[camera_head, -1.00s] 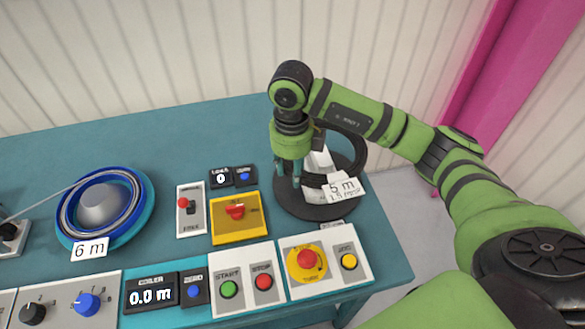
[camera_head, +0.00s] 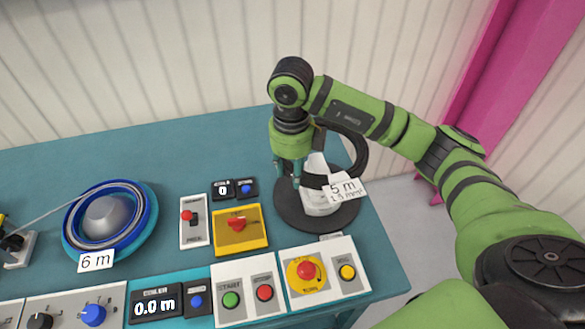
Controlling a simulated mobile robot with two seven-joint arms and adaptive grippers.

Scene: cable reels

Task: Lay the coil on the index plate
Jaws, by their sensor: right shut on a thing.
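The coil (camera_head: 352,143) is a black cable ring with a white tag (camera_head: 344,190) reading "5 m". It is tilted over the index plate (camera_head: 290,210), a dark round disc at the right of the bench. A white block (camera_head: 318,203) stands on the plate and partly overlaps the coil in view. My right gripper (camera_head: 294,180) points down over the plate's left part and is shut on the coil's near left side. The forearm hides part of the ring. I cannot tell whether the coil touches the plate. My left gripper is out of view.
A yellow box with a red switch (camera_head: 238,228), a grey lever panel (camera_head: 193,220) and counters lie left of the plate. Start and stop buttons (camera_head: 247,290) line the front edge.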

